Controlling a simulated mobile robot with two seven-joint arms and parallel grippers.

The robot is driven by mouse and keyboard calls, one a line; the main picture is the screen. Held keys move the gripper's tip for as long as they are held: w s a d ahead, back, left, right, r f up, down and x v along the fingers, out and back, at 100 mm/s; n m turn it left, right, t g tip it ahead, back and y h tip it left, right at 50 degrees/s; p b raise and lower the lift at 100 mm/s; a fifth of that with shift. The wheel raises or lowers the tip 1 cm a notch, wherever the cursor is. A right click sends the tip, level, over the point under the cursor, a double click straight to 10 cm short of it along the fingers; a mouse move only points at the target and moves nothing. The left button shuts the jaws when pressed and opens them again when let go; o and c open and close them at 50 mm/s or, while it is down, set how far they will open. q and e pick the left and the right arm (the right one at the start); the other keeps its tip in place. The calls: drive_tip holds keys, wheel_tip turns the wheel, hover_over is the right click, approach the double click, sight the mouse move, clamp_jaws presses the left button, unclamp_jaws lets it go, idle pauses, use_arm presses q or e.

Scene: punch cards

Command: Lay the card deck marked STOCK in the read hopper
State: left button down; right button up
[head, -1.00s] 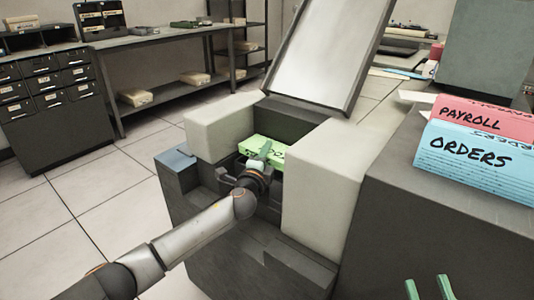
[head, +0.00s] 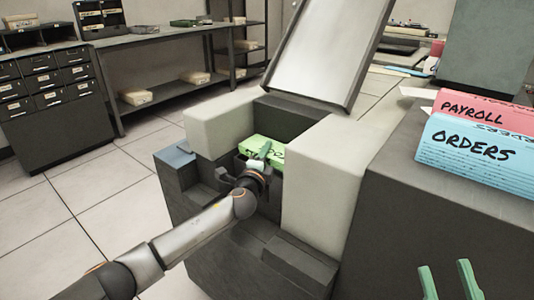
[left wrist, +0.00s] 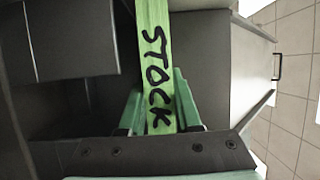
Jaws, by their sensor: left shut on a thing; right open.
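The green STOCK deck (head: 252,142) is between the two cream blocks of the machine, in the dark recess that looks like the read hopper (head: 292,122). My left gripper (head: 262,158) is shut on the deck's near end. In the left wrist view the deck (left wrist: 154,45) lies between the green fingers (left wrist: 158,108), its black lettering facing the camera. The deck's underside is hidden, so I cannot tell whether it touches the hopper floor. My right gripper (head: 448,283) is open and empty at the bottom right, with only its green fingers showing.
The pink PAYROLL deck (head: 478,108) and blue ORDERS deck (head: 470,155) stand on the dark top (head: 430,215) at the right. A tilted panel (head: 325,50) rises behind the recess. Cream blocks (head: 320,195) flank it closely. Drawers and shelves stand far left.

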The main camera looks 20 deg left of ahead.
use_arm(q)
drive_tip(key=shift+f, duration=0.25)
drive_tip(key=shift+f+b, duration=0.9)
drive_tip(key=shift+b, duration=0.15)
drive_tip(key=shift+f+b, duration=0.7)
drive_tip(key=shift+f, duration=0.05)
drive_tip(key=shift+f+b, duration=0.85)
drive_tip(key=shift+f, duration=0.15)
drive_tip(key=shift+f+b, duration=0.75)
drive_tip(key=shift+f, duration=0.05)
use_arm(e)
drive_tip(key=shift+s+a+f+n+y, duration=0.25)
drive_tip(key=shift+s+n+y, duration=0.15)
drive_tip(key=shift+s+y, duration=0.3)
drive_tip(key=shift+s+a+f+n+y, duration=0.2)
drive_tip(key=shift+s+n+y, duration=0.25)
drive_tip(key=shift+y, duration=0.4)
drive_tip(key=shift+s+a+f+n+y, duration=0.15)
drive_tip(key=shift+s+f+n+y, duration=0.2)
drive_tip(key=shift+s+y, duration=0.35)
